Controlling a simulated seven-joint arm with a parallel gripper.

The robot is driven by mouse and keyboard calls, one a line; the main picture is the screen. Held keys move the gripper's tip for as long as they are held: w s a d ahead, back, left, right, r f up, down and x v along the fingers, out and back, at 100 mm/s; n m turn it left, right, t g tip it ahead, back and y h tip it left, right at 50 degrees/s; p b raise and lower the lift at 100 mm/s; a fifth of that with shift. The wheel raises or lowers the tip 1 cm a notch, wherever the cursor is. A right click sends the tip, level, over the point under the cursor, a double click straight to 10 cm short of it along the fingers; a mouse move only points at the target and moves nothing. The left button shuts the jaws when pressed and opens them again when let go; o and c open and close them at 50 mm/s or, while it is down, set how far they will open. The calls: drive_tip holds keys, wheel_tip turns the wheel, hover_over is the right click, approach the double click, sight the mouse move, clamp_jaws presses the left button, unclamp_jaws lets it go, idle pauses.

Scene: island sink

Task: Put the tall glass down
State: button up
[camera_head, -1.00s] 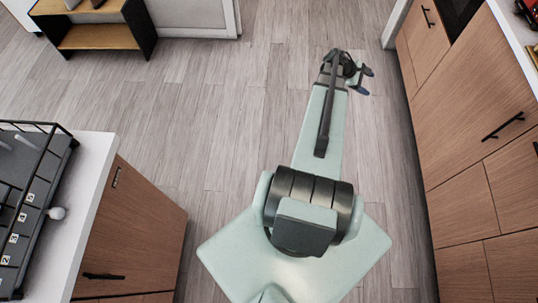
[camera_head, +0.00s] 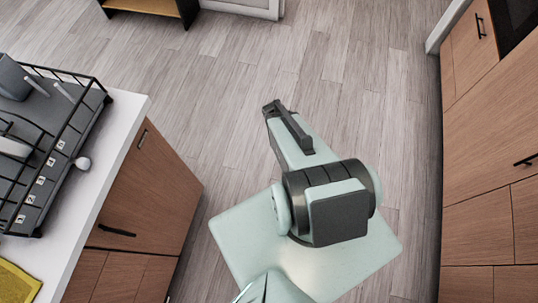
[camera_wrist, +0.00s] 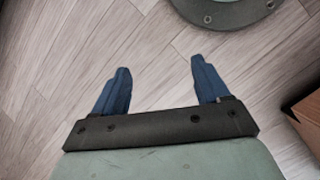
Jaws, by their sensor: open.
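My gripper (camera_wrist: 163,84) shows in the wrist view with its two blue fingers spread apart. It is open and empty, with only the wooden floor (camera_wrist: 150,45) behind it. No tall glass shows in either view now.
A white-topped island (camera_head: 130,110) with wooden cabinets stands at the left. On it are a black dish rack (camera_head: 75,140) and a yellow cloth (camera_head: 15,284). Wooden cabinets (camera_head: 485,140) line the right side. A shelf (camera_head: 150,6) is at the top. The floor between is clear.

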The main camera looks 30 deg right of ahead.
drive_tip(key=shift+o, duration=0.4)
drive_tip(key=s+a+f+m+g+y, duration=0.1)
drive_tip(key=s+a+g+y, duration=0.1)
drive_tip(key=s+a, duration=0.8)
drive_tip(key=a, duration=0.5)
drive_tip(key=shift+s+a+f+m, duration=0.2)
drive_tip(key=shift+a+f+m, duration=0.1)
drive_tip(key=shift+m, duration=0.1)
drive_tip(key=shift+o, duration=1.2)
drive_tip(key=shift+s+a, duration=0.2)
drive_tip(key=shift+d, duration=0.1)
